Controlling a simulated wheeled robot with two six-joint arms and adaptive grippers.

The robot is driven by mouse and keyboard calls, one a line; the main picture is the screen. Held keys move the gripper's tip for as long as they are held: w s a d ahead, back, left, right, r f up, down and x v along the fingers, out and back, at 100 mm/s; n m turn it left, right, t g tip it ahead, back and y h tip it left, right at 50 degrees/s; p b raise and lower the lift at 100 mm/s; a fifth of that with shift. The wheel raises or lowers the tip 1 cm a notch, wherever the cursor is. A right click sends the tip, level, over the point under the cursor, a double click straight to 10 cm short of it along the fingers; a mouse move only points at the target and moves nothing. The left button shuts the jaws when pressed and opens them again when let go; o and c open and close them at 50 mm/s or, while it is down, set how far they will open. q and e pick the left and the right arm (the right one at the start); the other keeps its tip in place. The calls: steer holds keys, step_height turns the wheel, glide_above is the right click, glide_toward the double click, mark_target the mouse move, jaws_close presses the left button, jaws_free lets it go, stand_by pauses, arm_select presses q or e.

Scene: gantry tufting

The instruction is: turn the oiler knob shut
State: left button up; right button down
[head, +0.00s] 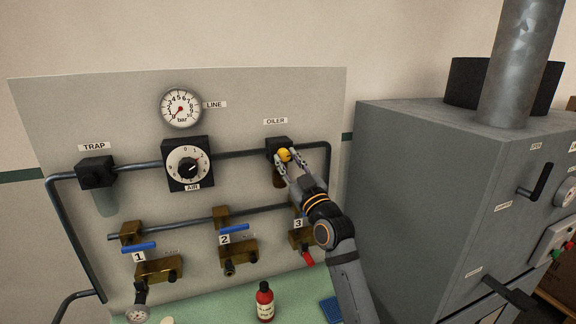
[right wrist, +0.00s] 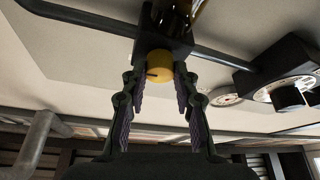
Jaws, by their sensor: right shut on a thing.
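The oiler (head: 278,143) is a dark block with an amber bowl under it, on the pipe at the upper right of the panel, below the OILER label (head: 275,121). Its yellow knob (head: 285,155) faces out. My right gripper (head: 286,161) has its fingers on both sides of the knob and is shut on it. In the right wrist view the yellow knob (right wrist: 159,67) sits between the two fingertips, with a dark mark on its face. The fingers hide its sides. My left gripper is not in view.
The panel holds a line gauge (head: 181,108), an air regulator dial (head: 188,164), a trap (head: 96,172) and valves with blue and red handles. A red bottle (head: 265,301) stands on the green surface below. A large grey cabinet (head: 430,190) stands close to my right arm.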

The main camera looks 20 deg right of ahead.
steer(key=n+y+b, duration=0.1)
steer(key=b, duration=0.1)
steer(key=n+b, duration=0.2)
steer(key=n+g+y+b, duration=0.1)
steer(key=n+b, duration=0.1)
steer(key=shift+d+f+y, duration=0.15)
steer(key=shift+f+y, duration=0.1)
steer(key=shift+y, duration=0.05)
steer(key=n, duration=0.2)
steer(key=n+g+y+b, duration=0.1)
steer(key=shift+r+n, duration=0.2)
steer(key=shift+n, duration=0.2)
steer(key=shift+r+n+g+y+b, duration=0.1)
steer(key=shift+n+g+y+b, duration=0.4)
steer(key=shift+n, duration=0.6)
steer(key=n, duration=0.1)
steer(key=n+g, duration=0.1)
steer(key=n, duration=0.1)
steer(key=shift+d+r+p, duration=0.1)
steer(key=shift+r+p, duration=0.1)
steer(key=shift+p, duration=0.15)
steer(key=n+g+p, duration=0.1)
steer(key=n, duration=0.2)
steer(key=shift+r+g, duration=0.15)
steer(key=shift+g, duration=0.25)
steer(key=shift+n+g+h+p, duration=0.4)
steer(key=shift+n+h+p, duration=0.2)
steer(key=shift+n+p, duration=0.55)
steer(key=shift+n, duration=0.25)
